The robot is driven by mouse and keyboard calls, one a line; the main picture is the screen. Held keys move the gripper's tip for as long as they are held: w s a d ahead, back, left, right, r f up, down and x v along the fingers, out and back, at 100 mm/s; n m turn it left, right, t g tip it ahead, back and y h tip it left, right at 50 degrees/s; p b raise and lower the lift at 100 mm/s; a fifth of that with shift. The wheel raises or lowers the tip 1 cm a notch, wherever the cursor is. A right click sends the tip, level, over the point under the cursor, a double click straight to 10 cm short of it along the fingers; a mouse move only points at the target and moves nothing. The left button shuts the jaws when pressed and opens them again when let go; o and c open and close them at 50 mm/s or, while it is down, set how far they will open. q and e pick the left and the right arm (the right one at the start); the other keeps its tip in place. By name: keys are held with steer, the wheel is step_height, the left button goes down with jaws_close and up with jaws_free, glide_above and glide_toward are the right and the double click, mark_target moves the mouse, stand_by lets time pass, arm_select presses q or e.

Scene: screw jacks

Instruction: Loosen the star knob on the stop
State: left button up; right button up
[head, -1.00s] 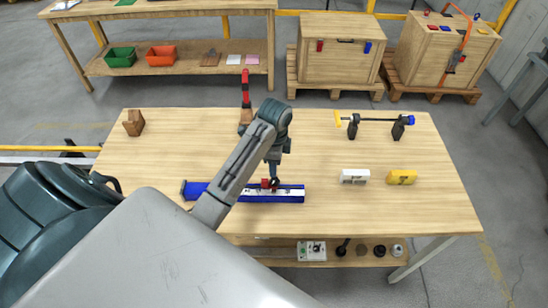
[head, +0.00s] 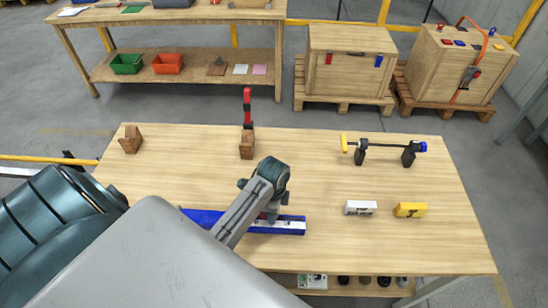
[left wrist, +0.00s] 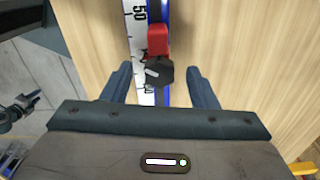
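The red stop (left wrist: 158,40) sits on a blue rail with a white number scale (head: 291,225) that lies near the front of the table. Its black star knob (left wrist: 158,72) has a pale mark and faces my left wrist camera. My left gripper (left wrist: 161,78) is open, with one dark finger on each side of the knob and a gap on both sides. In the head view the left gripper (head: 268,217) is over the rail, and my arm hides the stop and knob. My right gripper is not in view.
A white block (head: 360,208) and a yellow block (head: 410,210) stand right of the rail. Behind are a clamp-like bar on black supports (head: 383,147), a red-handled tool on a wooden block (head: 247,147) and a wooden block (head: 130,139). The table's middle is clear.

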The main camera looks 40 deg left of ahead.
arm_select(q)
steer(key=c, duration=0.7)
steer(key=shift+c, duration=1.2)
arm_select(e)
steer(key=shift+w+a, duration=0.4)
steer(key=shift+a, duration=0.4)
arm_select(q)
steer(key=shift+n, duration=0.3)
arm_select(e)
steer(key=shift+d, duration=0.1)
arm_select(q)
steer(key=n, duration=0.3)
steer(key=shift+n, duration=1.8)
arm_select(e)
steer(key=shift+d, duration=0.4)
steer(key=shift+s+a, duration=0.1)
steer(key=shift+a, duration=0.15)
